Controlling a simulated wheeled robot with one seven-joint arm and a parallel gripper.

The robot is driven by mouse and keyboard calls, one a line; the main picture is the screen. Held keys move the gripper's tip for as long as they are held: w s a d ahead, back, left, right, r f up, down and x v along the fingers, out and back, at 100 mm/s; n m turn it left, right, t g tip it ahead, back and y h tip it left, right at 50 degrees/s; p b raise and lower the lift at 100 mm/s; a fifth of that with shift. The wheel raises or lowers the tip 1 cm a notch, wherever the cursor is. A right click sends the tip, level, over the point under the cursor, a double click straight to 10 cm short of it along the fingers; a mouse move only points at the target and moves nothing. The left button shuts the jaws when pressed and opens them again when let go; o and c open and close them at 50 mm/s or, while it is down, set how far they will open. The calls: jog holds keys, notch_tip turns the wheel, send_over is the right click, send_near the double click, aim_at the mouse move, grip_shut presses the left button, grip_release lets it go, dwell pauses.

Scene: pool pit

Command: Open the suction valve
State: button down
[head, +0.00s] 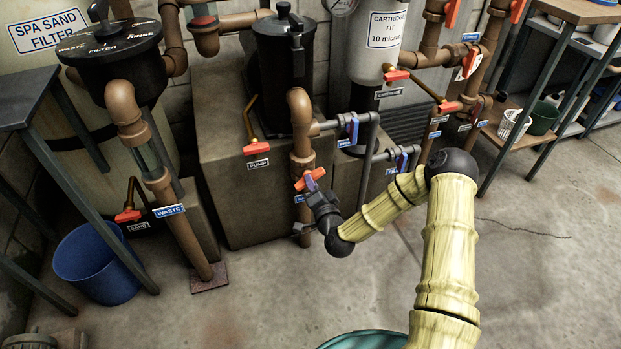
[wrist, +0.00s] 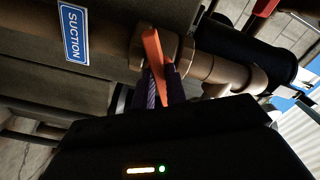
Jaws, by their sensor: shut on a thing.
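The suction valve has an orange-red handle (head: 310,180) on a vertical brown pipe (head: 301,142) below the black pump housing. In the wrist view the orange handle (wrist: 154,55) stands between my gripper's fingers, beside a blue SUCTION label (wrist: 73,32) on the pipe. My gripper (wrist: 163,88) is shut on the handle. In the head view my gripper (head: 317,190) reaches the valve from below right. The handle appears tilted across the pipe in the head view. The valve body is partly hidden behind the handle and fingers.
Several other pipes with blue and red handles stand close by on the right, including a blue-handled valve (head: 352,128). A waste pipe (head: 174,225) and a blue bucket (head: 100,262) are at the left. A concrete plinth (head: 235,170) lies behind. The floor at the right is open.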

jog(key=n, duration=1.2)
jog(key=shift+p, duration=0.3)
jog(key=c, duration=1.3)
grip_release()
jog(key=shift+s, duration=0.1)
jog(key=shift+v, duration=3.5)
